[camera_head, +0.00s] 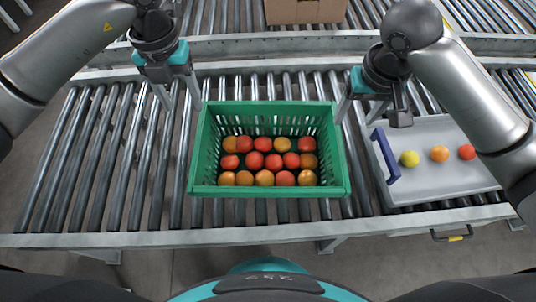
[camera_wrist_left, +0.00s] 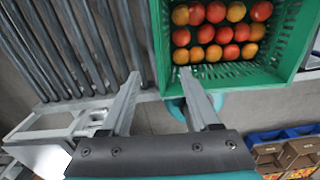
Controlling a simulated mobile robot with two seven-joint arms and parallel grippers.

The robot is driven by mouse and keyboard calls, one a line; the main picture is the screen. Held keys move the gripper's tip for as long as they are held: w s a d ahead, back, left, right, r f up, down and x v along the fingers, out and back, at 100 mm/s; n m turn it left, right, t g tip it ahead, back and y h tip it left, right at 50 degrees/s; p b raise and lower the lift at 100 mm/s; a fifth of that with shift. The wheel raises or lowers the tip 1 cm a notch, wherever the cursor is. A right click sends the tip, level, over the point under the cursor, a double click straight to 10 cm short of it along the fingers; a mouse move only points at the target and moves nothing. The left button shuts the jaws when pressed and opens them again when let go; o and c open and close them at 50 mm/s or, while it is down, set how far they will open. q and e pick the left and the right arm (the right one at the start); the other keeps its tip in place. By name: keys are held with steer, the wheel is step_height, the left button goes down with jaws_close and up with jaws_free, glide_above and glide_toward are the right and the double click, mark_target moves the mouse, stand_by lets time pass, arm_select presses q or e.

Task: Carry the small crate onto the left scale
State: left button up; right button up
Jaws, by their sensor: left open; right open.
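My right gripper (camera_head: 360,112) is open at the crate's right side, one finger close to the rim. I cannot make out a scale in either view.
A pale grey tray (camera_head: 450,190) with a blue handle (camera_head: 385,155) and three tomatoes stands right of the crate. The rollers (camera_head: 95,160) left of the crate are bare. A cardboard box (camera_head: 305,11) stands on the back conveyor.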

mark_target(199, 141)
arm_select(q)
step_height(199, 141, down, 15)
steer(key=shift+f, duration=0.15)
arm_select(e)
steer(key=f, duration=0.5)
steer(key=w+f, duration=0.1)
steer(key=f, duration=0.4)
steer(key=w+f, duration=0.1)
steer(key=f, duration=0.4)
steer(key=shift+w, duration=0.15)
arm_select(q)
jaws_close()
arm_select(e)
jaws_close()
arm_select(q)
steer(key=shift+w, duration=0.1)
arm_select(e)
steer(key=shift+w, duration=0.1)
